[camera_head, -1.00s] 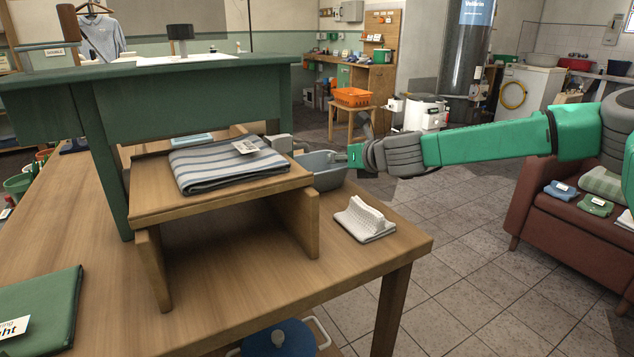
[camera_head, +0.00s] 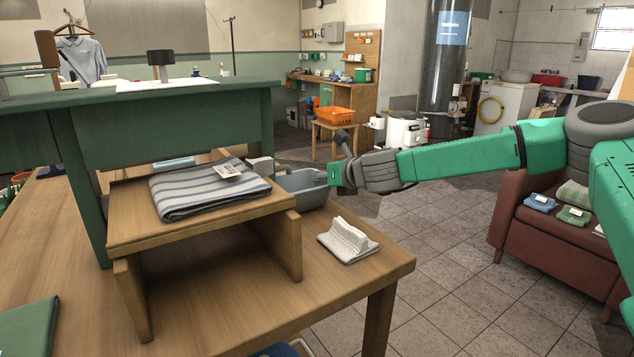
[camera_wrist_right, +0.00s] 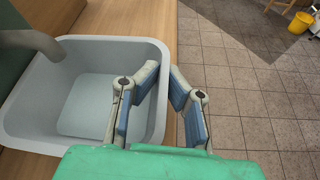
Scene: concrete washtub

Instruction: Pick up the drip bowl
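The drip bowl (camera_head: 308,190) is a blue-grey, rectangular tub with rounded corners. It stands behind the wooden stand, beside the right edge of the table, and looks empty in the right wrist view (camera_wrist_right: 85,95). My right gripper (camera_head: 326,177) is at the bowl's right rim. In the right wrist view the gripper (camera_wrist_right: 163,86) has one finger over the inside of the bowl and the other outside, with the rim between them. The fingers look apart; firm contact is not visible. My left gripper is not in view.
A grey spout (camera_wrist_right: 30,42) overhangs the bowl's left side. A white ridged object (camera_head: 348,240) sits on the table's right front.

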